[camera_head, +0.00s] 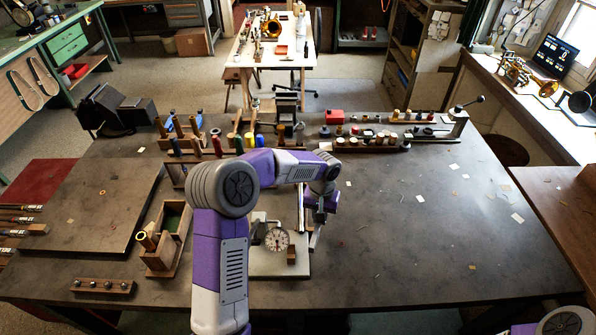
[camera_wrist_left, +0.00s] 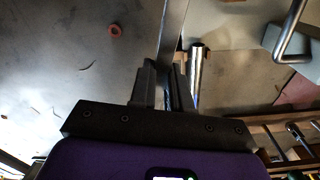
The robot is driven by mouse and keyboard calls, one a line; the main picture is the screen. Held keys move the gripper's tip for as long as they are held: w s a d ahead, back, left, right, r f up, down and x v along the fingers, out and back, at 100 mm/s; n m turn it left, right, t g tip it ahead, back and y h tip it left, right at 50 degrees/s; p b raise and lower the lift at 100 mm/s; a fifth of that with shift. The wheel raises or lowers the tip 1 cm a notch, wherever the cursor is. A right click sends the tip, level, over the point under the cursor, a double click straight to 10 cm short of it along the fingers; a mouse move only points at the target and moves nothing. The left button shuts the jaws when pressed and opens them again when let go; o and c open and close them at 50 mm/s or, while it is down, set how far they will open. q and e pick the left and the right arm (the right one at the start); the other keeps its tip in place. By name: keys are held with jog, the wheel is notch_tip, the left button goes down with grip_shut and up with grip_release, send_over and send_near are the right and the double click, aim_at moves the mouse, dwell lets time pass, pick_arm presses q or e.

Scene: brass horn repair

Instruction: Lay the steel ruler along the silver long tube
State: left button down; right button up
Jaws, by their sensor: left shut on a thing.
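My left gripper (camera_wrist_left: 163,75) is shut on the steel ruler (camera_wrist_left: 174,38), a flat grey strip that runs up from between the fingers in the left wrist view. The silver long tube (camera_wrist_left: 196,68) shows just right of the ruler, with a bright rounded end; the right finger hides part of it. I cannot tell whether ruler and tube touch. The ruler and tube are too small there to separate clearly. My right gripper is out of view.
The dark bench (camera_head: 420,250) is mostly clear on the right, with paper scraps. A wooden box (camera_head: 165,248) stands left of the plate. Tool racks and a long wooden holder (camera_head: 365,148) line the back. A reddish ring (camera_wrist_left: 115,30) lies left of the ruler.

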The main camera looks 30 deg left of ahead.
aim_at(301, 202)
pick_arm(q)
jog(key=w+a+r+n+p, duration=0.2)
jog(key=w+a+p, duration=0.3)
jog(key=a, duration=0.6)
jog(key=shift+w+r+n, duration=0.35)
jog(key=shift+w+n, duration=0.35)
jog(key=shift+w, duration=0.4)
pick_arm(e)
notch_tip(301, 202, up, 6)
pick_arm(q)
jog(key=shift+s, duration=0.1)
jog(key=shift+f+b, duration=0.25)
jog(key=shift+b, duration=0.05)
jog(key=shift+f+b, duration=1.85)
jog(key=shift+f, duration=0.95)
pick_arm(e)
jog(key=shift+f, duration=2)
pick_arm(q)
jog(key=shift+f+b, duration=0.3)
jog(key=shift+f, duration=0.1)
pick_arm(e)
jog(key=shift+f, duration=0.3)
pick_arm(q)
jog(key=shift+r, duration=0.1)
